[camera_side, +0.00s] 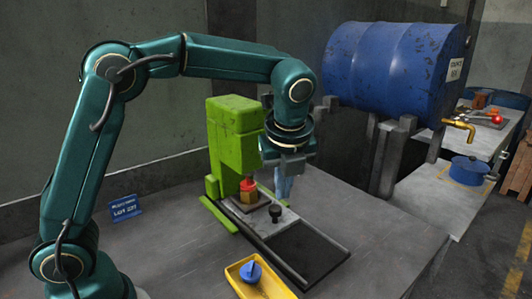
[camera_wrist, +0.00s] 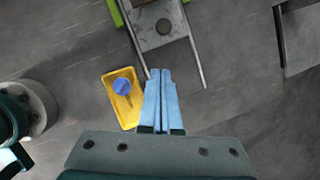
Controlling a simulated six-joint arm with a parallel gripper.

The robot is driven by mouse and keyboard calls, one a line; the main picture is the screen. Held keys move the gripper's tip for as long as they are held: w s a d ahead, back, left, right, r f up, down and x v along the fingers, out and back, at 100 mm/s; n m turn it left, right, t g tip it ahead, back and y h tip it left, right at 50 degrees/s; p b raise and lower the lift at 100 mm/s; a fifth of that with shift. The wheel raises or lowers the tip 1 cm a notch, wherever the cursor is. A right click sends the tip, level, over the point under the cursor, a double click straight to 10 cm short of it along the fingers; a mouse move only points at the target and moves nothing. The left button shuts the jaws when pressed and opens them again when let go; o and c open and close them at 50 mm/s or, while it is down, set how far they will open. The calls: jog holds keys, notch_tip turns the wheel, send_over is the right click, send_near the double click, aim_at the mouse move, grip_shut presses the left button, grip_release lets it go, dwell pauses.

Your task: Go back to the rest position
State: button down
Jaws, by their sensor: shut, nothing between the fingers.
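My gripper (camera_side: 284,183) hangs pointing down from my teal arm, in front of the green press (camera_side: 232,140). Its light-blue fingers are together and hold nothing; the wrist view shows them side by side (camera_wrist: 161,75). In the side view the press has a red part (camera_side: 249,185) over a brass block (camera_side: 249,196).
A yellow tray (camera_side: 272,283) with a blue knobbed piece (camera_side: 251,271) lies at the front. A blue pot (camera_side: 468,170) is on the far bench. A blue sign (camera_side: 125,207) stands left. The table between is clear.

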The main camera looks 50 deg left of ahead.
jog(key=s+a+r+n+t, duration=0.1)
jog(key=s+a+r+n, duration=0.15)
jog(key=s+r, duration=0.25)
jog(key=s+d+f+n+t+h, duration=0.1)
jog(key=s+f+n, duration=0.1)
jog(key=s+n, duration=0.4)
jog(key=s+d+f+n+t+h, duration=0.1)
jog(key=s+n, duration=0.5)
jog(key=n, duration=0.8)
jog(key=shift+d+f+h, duration=0.6)
jog(key=shift+f+h, duration=0.1)
jog(key=shift+f, duration=0.15)
